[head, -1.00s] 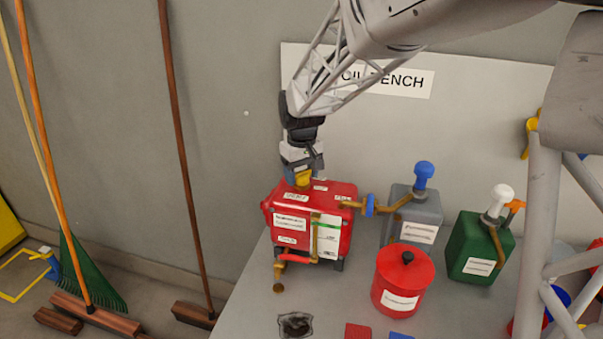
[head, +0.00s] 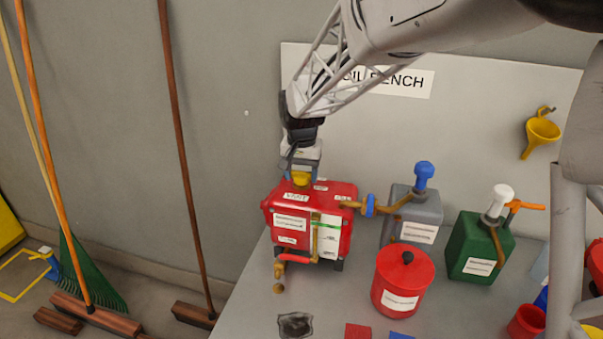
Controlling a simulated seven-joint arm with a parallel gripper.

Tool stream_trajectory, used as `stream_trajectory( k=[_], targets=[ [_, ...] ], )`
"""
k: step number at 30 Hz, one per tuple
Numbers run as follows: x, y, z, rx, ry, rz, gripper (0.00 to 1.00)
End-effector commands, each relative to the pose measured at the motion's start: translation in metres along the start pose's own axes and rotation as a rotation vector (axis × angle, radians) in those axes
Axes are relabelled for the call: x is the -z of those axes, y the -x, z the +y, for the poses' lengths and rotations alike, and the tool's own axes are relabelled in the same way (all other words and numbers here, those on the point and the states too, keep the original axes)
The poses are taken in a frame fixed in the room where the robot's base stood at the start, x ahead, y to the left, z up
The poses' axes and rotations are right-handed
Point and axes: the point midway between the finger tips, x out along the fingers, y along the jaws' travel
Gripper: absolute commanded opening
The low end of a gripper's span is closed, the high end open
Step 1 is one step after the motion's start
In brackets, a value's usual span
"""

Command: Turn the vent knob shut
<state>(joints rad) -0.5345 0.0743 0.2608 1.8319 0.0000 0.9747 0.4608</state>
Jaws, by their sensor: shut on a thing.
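The yellow vent knob (head: 301,178) sits on top of the red tank (head: 345,190), beside a small white label on the tank's top that seems to read VENT. My gripper (head: 302,166) points down over the tank and is shut on the knob. The gripper hides the knob's upper part, and its fingers are small and hard to make out. The red tank stands on the grey bench, with a sight tube and labels on its front.
A brass pipe with a blue valve (head: 370,205) runs from the tank's right side toward a grey can (head: 415,225) with a blue pump. A red lidded pot (head: 402,285) and a green can (head: 478,250) stand further right. A red-handled spout (head: 280,275) hangs at the tank's lower front.

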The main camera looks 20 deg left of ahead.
Motion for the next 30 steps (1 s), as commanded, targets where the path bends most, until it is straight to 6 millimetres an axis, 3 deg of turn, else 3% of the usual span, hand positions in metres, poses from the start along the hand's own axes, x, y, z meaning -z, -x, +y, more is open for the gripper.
stream_trajectory(
  k=[20, 21, 24, 26, 30],
  targets=[
    [0.0003, 0.0005, 0.0000, 0.000, -0.090, 0.001, 0.38],
    [0.0003, 0.0005, 0.0000, 0.000, -0.090, 0.001, 0.66],
    [0.0003, 0.0004, 0.0000, 0.000, -0.089, 0.001, 0.82],
    [0.0002, 0.0003, 0.0000, 0.000, -0.089, 0.000, 0.87],
    [0.0001, 0.0003, 0.0000, 0.000, -0.089, 0.000, 0.87]
  ],
)
